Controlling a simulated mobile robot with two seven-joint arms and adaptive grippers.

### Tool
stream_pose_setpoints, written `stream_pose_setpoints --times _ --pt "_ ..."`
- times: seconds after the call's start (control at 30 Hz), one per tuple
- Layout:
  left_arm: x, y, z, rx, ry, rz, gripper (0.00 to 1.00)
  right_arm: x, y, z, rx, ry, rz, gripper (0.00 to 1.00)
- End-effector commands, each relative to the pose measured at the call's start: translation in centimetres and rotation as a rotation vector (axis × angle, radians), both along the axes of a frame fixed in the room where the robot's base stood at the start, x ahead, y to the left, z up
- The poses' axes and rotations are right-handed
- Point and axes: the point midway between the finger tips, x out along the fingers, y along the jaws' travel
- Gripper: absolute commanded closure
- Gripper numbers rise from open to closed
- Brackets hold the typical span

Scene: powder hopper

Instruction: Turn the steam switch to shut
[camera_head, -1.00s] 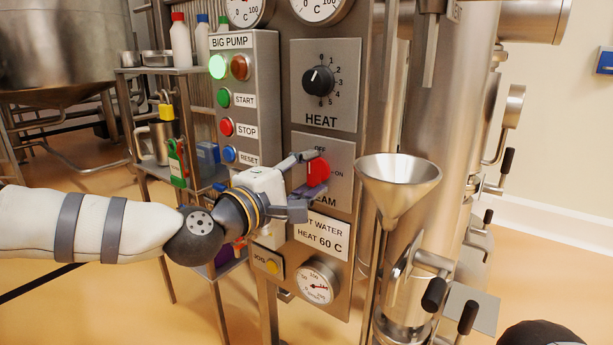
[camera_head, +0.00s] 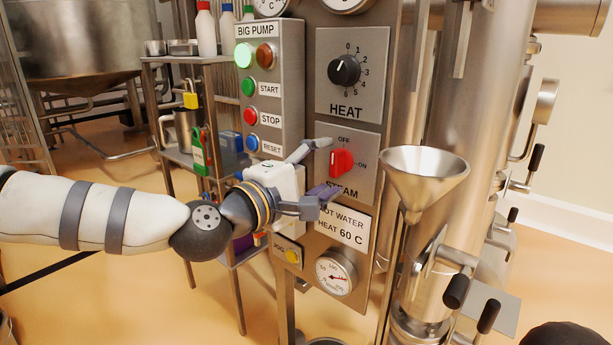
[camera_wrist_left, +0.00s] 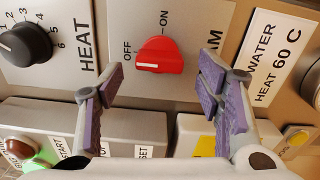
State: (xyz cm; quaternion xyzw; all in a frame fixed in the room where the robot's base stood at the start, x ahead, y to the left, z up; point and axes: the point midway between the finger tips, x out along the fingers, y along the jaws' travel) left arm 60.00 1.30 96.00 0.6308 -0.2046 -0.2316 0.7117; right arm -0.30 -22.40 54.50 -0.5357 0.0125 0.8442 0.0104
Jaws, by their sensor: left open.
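The steam switch (camera_head: 341,161) is a red knob on a grey plate marked OFF, ON and STEAM. In the left wrist view the red knob (camera_wrist_left: 160,57) shows fully, with its white mark on the side of the OFF label. My left gripper (camera_head: 327,167) is open and empty just in front of the knob. In the wrist view its two purple-padded fingers (camera_wrist_left: 163,72) stand apart on either side of the knob's line, short of it and seemingly not touching. My right gripper is not in view.
The HEAT dial (camera_head: 344,70) is above the switch. The big pump box (camera_head: 270,85) with its buttons is to the left. A steel funnel (camera_head: 424,175) stands close on the right. A hot water label (camera_head: 342,228) and a gauge (camera_head: 336,272) are below.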

Motion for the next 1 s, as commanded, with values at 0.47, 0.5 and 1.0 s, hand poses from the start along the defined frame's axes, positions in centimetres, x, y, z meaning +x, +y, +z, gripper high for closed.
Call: stream_pose_setpoints --times 0.47,0.5,1.0 --pt "-7.8 5.7 0.0 -0.002 0.001 0.001 0.4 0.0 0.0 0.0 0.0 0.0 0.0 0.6" --pt "-7.9 5.8 0.0 -0.001 0.001 0.001 0.4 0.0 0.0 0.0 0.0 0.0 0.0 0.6" --pt "-8.2 5.3 -1.0 0.019 0.019 -0.009 0.4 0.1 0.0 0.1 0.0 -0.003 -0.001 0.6"
